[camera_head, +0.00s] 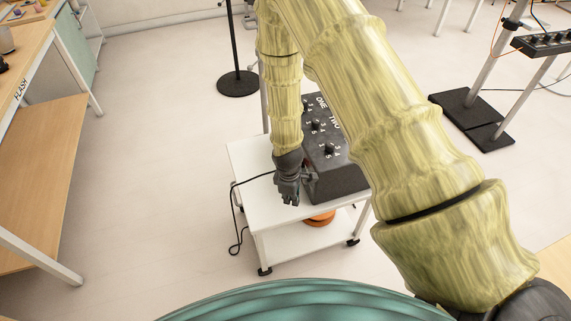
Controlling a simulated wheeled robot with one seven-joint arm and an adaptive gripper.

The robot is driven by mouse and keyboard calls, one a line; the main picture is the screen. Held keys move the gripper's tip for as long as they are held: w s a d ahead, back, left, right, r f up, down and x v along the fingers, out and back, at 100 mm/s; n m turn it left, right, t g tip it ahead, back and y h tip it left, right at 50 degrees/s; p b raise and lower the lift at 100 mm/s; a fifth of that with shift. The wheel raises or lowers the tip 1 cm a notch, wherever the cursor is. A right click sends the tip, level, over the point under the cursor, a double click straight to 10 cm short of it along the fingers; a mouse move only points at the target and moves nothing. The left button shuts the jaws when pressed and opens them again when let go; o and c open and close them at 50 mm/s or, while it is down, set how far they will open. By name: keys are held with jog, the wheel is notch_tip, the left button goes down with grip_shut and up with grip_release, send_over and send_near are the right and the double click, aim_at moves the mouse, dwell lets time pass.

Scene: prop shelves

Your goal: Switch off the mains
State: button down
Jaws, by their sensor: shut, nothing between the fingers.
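A black control box (337,181) with small knobs and the white words ONE and TWO on its sloped top stands on a white trolley (248,158). My arm covers part of the box. My gripper (289,198) is shut and empty, pointing down beside the box's left side, over the trolley top. Whether it touches the box I cannot tell. A small reddish spot shows between gripper and box, mostly hidden; I cannot tell if it is the mains switch.
An orange round object (319,219) sits on the trolley's lower shelf. A black stand base (238,84) is on the floor behind. A wooden bench (39,185) marked FLASH stands left, and a stand with another black panel (545,44) at upper right. Floor left of the trolley is clear.

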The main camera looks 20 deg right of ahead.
jog(key=s+f+m+b, duration=0.2)
jog(key=s+f+m, duration=0.3)
jog(key=s, duration=0.9)
jog(key=s+a+f+m+b, duration=0.1)
jog(key=s+f+m+b, duration=0.2)
jog(key=s, duration=1.1)
notch_tip(320, 180, down, 3)
jog(key=m, duration=0.2)
jog(key=shift+s+m+y, duration=0.2)
jog(key=shift+m+y, duration=0.1)
jog(key=shift+f, duration=0.1)
